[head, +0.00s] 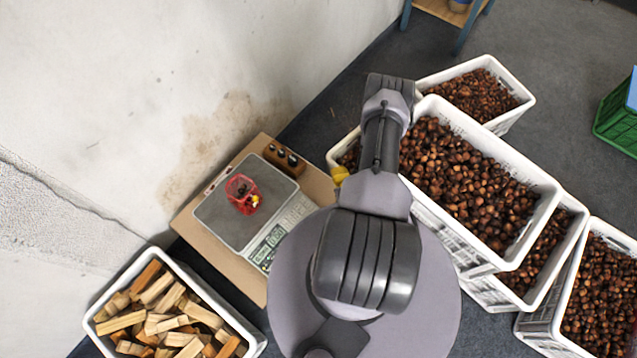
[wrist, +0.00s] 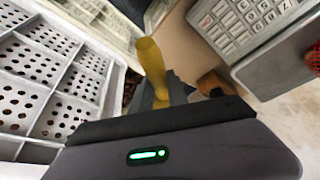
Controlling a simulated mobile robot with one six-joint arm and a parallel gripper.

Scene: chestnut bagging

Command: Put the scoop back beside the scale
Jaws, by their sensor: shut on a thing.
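The scoop shows as a yellow handle (head: 340,174) beside my arm in the head view. In the wrist view the yellow handle (wrist: 152,58) stands up from between the jaws of my gripper (wrist: 172,97), which is shut on it. The rest of the scoop is hidden. In the head view my arm hides the gripper, just right of the scale's board. The scale (head: 218,218) has a grey plate and a keypad, and lies on a brown board (head: 190,232). Its keypad side shows at upper right in the wrist view (wrist: 240,22).
A red net bag (head: 243,193) sits on the scale plate. A wooden block with dark tops (head: 285,158) stands behind the scale. White crates of chestnuts (head: 545,205) are stacked right of my arm. A crate of firewood (head: 255,340) stands at lower left.

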